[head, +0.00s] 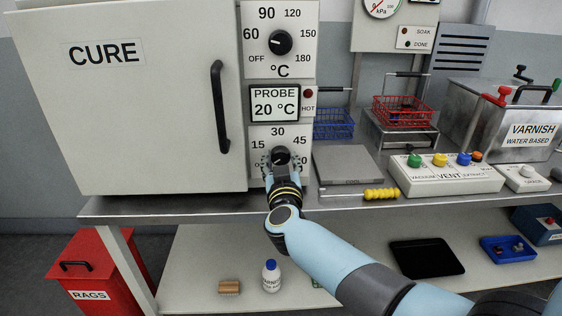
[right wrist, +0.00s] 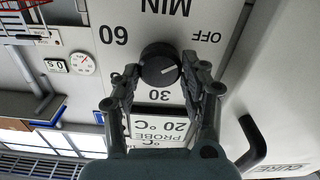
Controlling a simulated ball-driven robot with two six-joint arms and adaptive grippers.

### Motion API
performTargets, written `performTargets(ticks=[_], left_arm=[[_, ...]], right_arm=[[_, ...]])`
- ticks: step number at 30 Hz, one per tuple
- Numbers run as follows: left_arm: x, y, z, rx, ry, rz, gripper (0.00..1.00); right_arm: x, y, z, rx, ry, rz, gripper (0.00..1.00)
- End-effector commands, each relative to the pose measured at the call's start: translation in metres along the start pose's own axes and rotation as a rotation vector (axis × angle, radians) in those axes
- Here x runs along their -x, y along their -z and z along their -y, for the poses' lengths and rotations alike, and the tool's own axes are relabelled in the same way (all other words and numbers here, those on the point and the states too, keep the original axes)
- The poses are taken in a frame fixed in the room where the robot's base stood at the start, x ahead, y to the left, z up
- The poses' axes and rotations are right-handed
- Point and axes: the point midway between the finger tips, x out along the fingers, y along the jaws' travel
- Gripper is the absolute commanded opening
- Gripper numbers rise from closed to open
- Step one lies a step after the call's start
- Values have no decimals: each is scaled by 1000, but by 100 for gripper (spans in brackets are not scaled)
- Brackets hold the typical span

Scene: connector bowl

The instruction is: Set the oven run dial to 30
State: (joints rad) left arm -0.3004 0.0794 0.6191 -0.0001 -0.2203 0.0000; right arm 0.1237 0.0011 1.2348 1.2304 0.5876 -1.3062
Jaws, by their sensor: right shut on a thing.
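The oven run dial (head: 281,155) is a black round knob on the lower panel of the cure oven, with 30 printed above it. It shows closer, upside down, in the right wrist view (right wrist: 160,64). Its white pointer line lies toward the OFF and 15 side there, away from the 30 mark (right wrist: 159,96); the 15 mark is hidden by a finger. My right gripper (right wrist: 160,78) is shut on the dial, one finger on each side. In the head view the gripper (head: 281,165) covers the dial's lower part. My left gripper is out of view.
Above sit the probe display (head: 275,103) reading 20 °C and the temperature dial (head: 280,42). The oven door handle (head: 219,106) stands out to the left. A grey plate (head: 347,166) and a yellow-handled tool (head: 381,194) lie to the right on the bench.

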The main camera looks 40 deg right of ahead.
Motion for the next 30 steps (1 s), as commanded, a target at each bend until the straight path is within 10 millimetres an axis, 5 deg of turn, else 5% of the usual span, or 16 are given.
performTargets(ticks=[30], left_arm=[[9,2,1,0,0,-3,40]], right_arm=[[0,-2,-2,-826,0,1,12]])
